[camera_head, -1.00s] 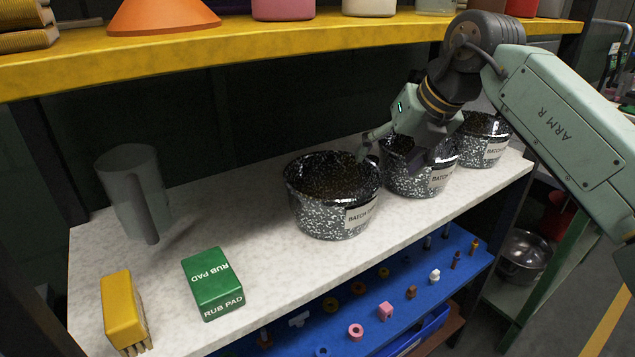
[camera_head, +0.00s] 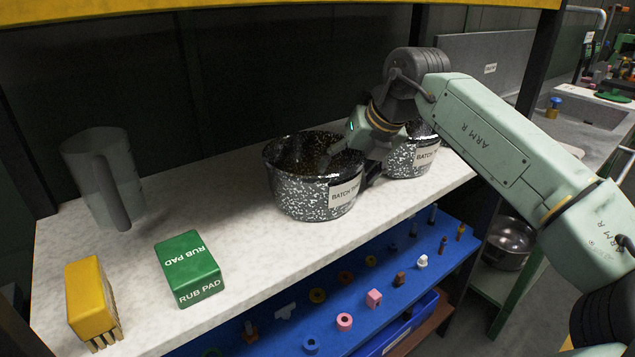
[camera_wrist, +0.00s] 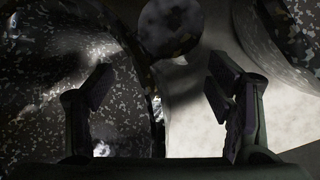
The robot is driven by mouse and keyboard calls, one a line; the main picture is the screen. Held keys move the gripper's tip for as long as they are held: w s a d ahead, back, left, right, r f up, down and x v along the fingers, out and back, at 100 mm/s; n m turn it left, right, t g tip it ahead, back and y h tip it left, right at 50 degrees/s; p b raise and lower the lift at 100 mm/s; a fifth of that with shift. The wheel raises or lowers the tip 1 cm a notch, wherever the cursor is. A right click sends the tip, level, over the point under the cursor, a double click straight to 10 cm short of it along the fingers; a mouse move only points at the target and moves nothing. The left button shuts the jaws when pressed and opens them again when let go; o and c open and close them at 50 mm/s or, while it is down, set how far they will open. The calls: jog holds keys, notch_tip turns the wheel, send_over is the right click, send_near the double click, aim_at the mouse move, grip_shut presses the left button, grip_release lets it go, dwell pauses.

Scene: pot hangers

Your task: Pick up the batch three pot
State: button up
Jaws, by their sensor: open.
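A black-and-white speckled pot (camera_head: 300,198) stands upright on the pale shelf (camera_head: 235,235); its label starts with "BATCH", and I cannot read the rest surely. A second speckled pot (camera_head: 405,164) with a "BATCH" label stands to its right, partly behind my arm. My gripper (camera_head: 350,152) is at the right side of the first pot. In the wrist view my gripper (camera_wrist: 158,95) is open, its left finger over the speckled pot interior (camera_wrist: 45,70) and its right finger over the pale shelf, with the pot's wall between them. Contact cannot be told.
A clear jug (camera_head: 100,175), a green rub pad box (camera_head: 188,268) and a yellow brush (camera_head: 90,300) stand on the left of the shelf. Another speckled pot edge (camera_wrist: 295,40) shows close on the right in the wrist view. A blue lower shelf (camera_head: 400,285) holds several small parts.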

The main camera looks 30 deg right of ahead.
jog(key=shift+r, duration=0.1)
grip_shut()
dwell(0.9)
jog(key=shift+r, duration=0.1)
dwell(0.6)
